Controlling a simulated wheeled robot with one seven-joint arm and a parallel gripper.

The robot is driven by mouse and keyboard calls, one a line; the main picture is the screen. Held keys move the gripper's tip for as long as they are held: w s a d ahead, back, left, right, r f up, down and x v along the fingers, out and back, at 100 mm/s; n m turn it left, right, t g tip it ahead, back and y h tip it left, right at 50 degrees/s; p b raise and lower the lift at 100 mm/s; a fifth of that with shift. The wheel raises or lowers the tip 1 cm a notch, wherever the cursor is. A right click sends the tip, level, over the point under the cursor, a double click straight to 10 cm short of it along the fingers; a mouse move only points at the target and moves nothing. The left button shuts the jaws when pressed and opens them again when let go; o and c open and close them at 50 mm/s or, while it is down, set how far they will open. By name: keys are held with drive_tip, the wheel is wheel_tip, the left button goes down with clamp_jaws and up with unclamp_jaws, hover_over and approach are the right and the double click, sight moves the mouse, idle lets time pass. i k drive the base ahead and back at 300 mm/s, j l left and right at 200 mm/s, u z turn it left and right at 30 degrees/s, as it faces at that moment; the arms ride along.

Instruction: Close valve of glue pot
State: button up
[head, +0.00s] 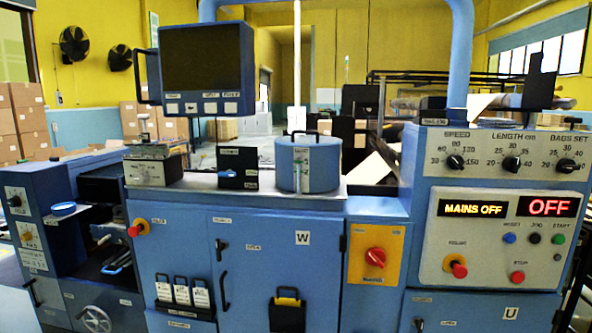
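A blue round pot (307,167) with a black handle across its lid stands on the grey machine top, centre. It looks like the glue pot. A small white label is on its front. I cannot make out a valve on it or tell a valve's position. My gripper is not in view.
A black box (237,168) and a white-fronted device (151,168) stand left of the pot. A dark monitor (203,66) hangs above left. The control panel (498,225) at right reads "MAINS OFF" and "OFF". A red rotary switch (375,257) sits on a yellow plate.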

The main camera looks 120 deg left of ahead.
sight(229, 173)
drive_tip(key=u, duration=4.05)
drive_tip(key=i+j+z, duration=0.15)
drive_tip(key=i+j, duration=0.15)
drive_tip(key=i+j+z, duration=0.2)
drive_tip(key=j, duration=0.35)
drive_tip(key=i, duration=0.05)
